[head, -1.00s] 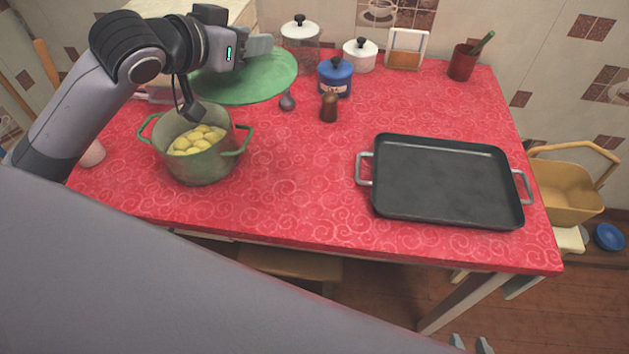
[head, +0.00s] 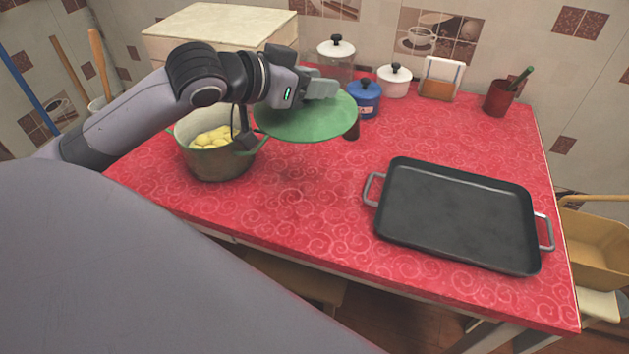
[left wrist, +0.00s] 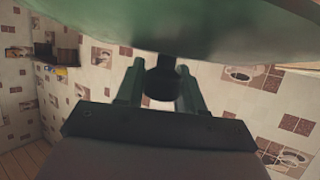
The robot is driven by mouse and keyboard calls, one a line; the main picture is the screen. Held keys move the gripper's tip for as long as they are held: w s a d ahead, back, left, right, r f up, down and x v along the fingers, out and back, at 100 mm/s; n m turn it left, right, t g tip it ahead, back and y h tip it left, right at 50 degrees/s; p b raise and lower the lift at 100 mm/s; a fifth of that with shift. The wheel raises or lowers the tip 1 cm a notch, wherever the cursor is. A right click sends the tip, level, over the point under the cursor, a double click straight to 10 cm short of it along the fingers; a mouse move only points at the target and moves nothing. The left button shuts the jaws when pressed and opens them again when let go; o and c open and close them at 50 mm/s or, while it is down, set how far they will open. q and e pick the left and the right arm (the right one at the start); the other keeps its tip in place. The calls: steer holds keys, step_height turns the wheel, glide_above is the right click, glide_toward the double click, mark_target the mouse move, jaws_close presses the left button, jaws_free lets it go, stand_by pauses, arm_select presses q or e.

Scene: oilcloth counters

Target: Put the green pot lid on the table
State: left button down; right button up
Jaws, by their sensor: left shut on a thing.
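The green pot lid (head: 306,120) is held above the red table (head: 300,200), to the right of the pot. My left gripper (head: 318,88) is shut on the lid's knob, over its top. In the left wrist view the dark knob (left wrist: 162,82) sits between the two fingers, with the lid's green surface (left wrist: 180,22) beyond. The green pot (head: 215,160) stands uncovered on the left of the table, with yellow potatoes (head: 211,138) inside. My right gripper is not in view.
A black tray (head: 460,215) with metal handles fills the table's right side. A blue jar (head: 364,100), glass jar (head: 337,62), white jar (head: 395,80), napkin holder (head: 440,80) and red cup (head: 503,97) stand along the back. The front middle is clear.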

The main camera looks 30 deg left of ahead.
arm_select(q)
step_height(320, 180, down, 14)
steer(key=b, duration=0.3)
steer(key=shift+f, duration=0.15)
step_height(320, 180, down, 4)
steer(key=shift+f+b, duration=0.1)
steer(key=shift+b, duration=0.35)
steer(key=shift+f, duration=0.2)
